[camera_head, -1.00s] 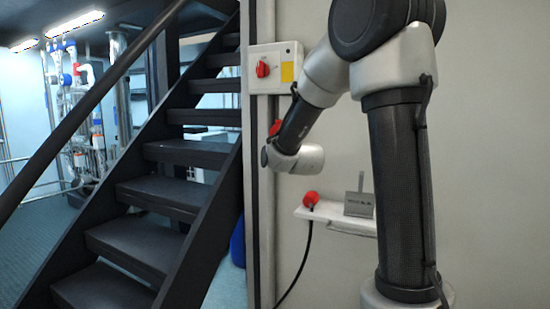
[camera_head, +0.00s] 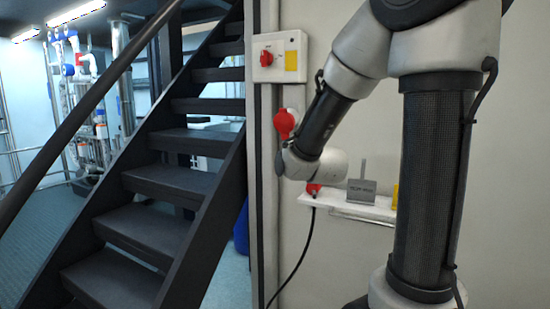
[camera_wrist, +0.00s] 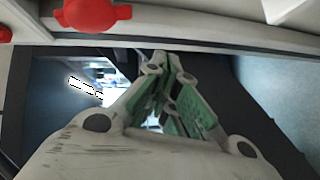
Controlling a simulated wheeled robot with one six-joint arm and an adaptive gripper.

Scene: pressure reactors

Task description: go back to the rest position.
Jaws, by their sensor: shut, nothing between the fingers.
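My gripper (camera_wrist: 168,62) shows in the wrist view, its green-and-grey fingers drawn together at the tips with nothing between them. In the head view my arm stands at the right, its wrist bent down in front of the wall, and the gripper itself cannot be made out there. The wrist end is close to a red socket (camera_head: 285,122) on the wall and above a white shelf (camera_head: 345,208). A red round part (camera_wrist: 92,14) shows at the top left of the wrist view, apart from the fingers.
A switch box with a red knob (camera_head: 266,58) is on the wall. A red plug (camera_head: 313,189) with a black cable and a grey block (camera_head: 361,191) are at the shelf. A dark staircase (camera_head: 170,185) fills the left, with pipework (camera_head: 85,110) beyond.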

